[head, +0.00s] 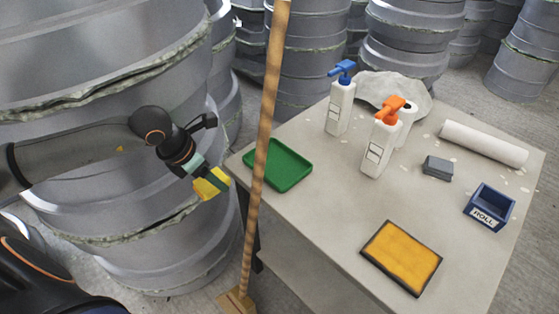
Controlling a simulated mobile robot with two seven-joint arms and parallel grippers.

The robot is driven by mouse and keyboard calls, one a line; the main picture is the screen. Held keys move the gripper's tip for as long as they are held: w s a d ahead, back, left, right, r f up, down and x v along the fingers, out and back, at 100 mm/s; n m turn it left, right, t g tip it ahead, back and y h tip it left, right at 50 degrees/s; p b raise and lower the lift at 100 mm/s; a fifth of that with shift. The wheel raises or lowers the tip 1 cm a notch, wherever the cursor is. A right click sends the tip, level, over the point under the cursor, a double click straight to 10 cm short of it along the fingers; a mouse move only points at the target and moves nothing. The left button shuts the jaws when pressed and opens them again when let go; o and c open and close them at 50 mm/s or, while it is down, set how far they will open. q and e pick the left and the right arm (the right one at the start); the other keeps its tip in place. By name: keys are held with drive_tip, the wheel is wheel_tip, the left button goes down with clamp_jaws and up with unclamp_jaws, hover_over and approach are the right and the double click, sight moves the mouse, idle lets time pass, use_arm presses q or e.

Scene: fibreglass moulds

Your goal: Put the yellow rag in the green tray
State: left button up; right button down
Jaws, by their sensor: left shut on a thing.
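My left gripper (199,178) is shut on the yellow rag (212,184). It holds the rag in the air just left of the table's left corner. The green tray (284,166) lies flat on the table near its left corner, to the right of the rag and apart from it. The tray looks empty; a wooden pole crosses in front of its left part. My right gripper is not in view.
The wooden broom handle (262,150) stands upright between my left gripper and most of the tray. On the table (330,215) are a blue-topped bottle (340,103), an orange-topped bottle (380,145), a white roll (484,143), a grey block (437,168), a blue box (489,207) and a dark-rimmed yellow pad (401,257). Grey moulds (100,60) stand behind my left arm.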

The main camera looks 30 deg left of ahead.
use_arm(q)
drive_tip(key=shift+w+r, duration=0.1)
drive_tip(key=shift+w, duration=0.25)
drive_tip(key=p, duration=0.2)
approach(274, 156)
drive_tip(key=shift+d+x, duration=0.2)
drive_tip(key=shift+x, duration=1)
drive_tip(key=shift+w+d+r, duration=0.15)
drive_tip(key=shift+w+d, duration=0.05)
drive_tip(key=shift+w, duration=0.55)
wheel_tip(274, 156, down, 4)
drive_tip(key=shift+r, duration=0.2)
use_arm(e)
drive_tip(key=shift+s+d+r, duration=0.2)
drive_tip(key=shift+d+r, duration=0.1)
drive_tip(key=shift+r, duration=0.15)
use_arm(q)
drive_tip(key=shift+b, duration=0.3)
drive_tip(key=shift+f, duration=0.2)
drive_tip(key=o, duration=0.9)
drive_tip(key=shift+r, duration=0.1)
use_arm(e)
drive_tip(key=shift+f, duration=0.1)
